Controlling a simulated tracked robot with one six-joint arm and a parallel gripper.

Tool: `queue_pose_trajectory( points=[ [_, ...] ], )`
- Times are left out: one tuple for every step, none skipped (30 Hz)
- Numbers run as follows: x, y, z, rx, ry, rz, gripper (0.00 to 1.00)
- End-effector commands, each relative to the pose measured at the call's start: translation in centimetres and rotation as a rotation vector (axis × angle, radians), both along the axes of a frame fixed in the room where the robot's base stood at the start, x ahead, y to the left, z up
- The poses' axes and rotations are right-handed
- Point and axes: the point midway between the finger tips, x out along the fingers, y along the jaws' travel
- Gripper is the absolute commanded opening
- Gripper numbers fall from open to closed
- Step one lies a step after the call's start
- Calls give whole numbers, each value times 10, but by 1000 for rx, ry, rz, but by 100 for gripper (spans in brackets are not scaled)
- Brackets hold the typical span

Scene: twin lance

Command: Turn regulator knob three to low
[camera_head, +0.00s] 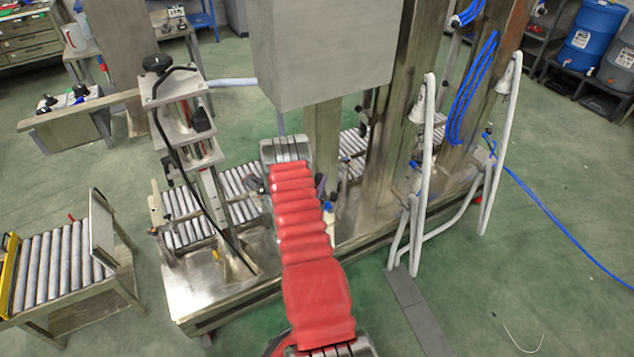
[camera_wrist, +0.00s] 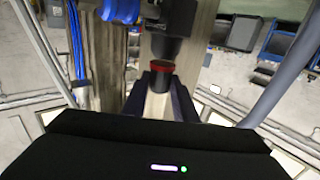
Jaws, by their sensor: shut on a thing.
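In the wrist view, a black knob with a red band (camera_wrist: 160,68) sits below a dark regulator body (camera_wrist: 172,30). My gripper (camera_wrist: 160,80) has its two dark fingers on either side of this knob, shut on it. No number or low marking is readable, so I cannot tell which knob it is or where it is set. In the head view, my red-sleeved arm reaches over the machine, and I cannot make out the gripper's fingers or the knob there.
A large grey box (camera_head: 320,50) hangs just beyond my arm. A steel post with a black knob on top (camera_head: 158,64) stands left. White hoses (camera_head: 425,150) hang right. A roller conveyor (camera_head: 60,265) is at far left.

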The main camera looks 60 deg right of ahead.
Motion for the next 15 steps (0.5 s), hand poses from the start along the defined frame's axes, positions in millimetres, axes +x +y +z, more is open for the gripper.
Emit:
queue_pose_trajectory(
  points=[
    [0, 0, 0, 0, 0, 0, 14],
    [0, 0, 0, 0, 0, 0, 12],
    [0, 0, 0, 0, 0, 0, 9],
    [0, 0, 0, 0, 0, 0, 7],
    [0, 0, 0, 0, 0, 0, 5],
    [0, 0, 0, 0, 0, 0, 3],
    [0, 0, 0, 0, 0, 0, 3],
    [0, 0, 0, 0, 0, 1, 3],
    [0, 0, 0, 0, 0, 2, 3],
    [0, 0, 0, 0, 0, 5, 3],
    [-1, 0, 0, 0, 1, 8, 3],
    [-1, -1, 0, 0, 1, 14, 3],
    [-2, -1, 0, -1, 1, 19, 3],
    [-2, -1, 0, -1, 2, 28, 3],
    [-2, -2, 1, -1, 2, 39, 3]
  ],
)
